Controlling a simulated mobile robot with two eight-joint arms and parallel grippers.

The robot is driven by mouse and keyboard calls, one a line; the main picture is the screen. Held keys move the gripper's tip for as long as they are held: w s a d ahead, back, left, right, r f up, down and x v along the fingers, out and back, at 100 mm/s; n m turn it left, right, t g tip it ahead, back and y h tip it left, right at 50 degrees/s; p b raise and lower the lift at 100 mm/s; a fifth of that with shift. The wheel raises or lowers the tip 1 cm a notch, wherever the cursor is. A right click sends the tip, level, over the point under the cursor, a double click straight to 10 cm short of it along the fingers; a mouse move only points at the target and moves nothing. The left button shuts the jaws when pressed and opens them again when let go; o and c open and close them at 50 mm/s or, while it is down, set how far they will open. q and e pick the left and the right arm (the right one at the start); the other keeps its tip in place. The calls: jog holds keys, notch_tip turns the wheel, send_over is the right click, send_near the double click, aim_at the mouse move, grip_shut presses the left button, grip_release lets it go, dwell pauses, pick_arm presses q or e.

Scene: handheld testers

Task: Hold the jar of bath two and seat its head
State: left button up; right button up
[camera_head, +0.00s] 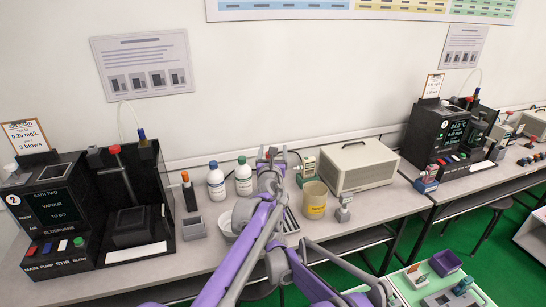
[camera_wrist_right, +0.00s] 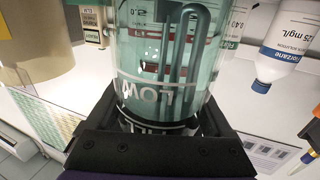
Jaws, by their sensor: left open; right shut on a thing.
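The bath-two tester (camera_head: 50,212), a black unit marked 2 with a screen reading BATH TWO, stands at the left of the bench. Beside it is a black open bay (camera_head: 140,215) with a red-knobbed post. In the right wrist view a clear, teal-tinted jar (camera_wrist_right: 140,50) fills the middle, with LOW lettering, red lines and a grey looped tube inside.
Two white bottles (camera_head: 216,181) stand right of the bay; one labelled bottle shows in the right wrist view (camera_wrist_right: 290,48). A cream beaker (camera_head: 314,200) and a beige louvred box (camera_head: 358,166) are farther right. A second tester (camera_head: 437,135) stands on the right bench.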

jog(key=o, duration=1.1)
jog(key=shift+s, duration=0.1)
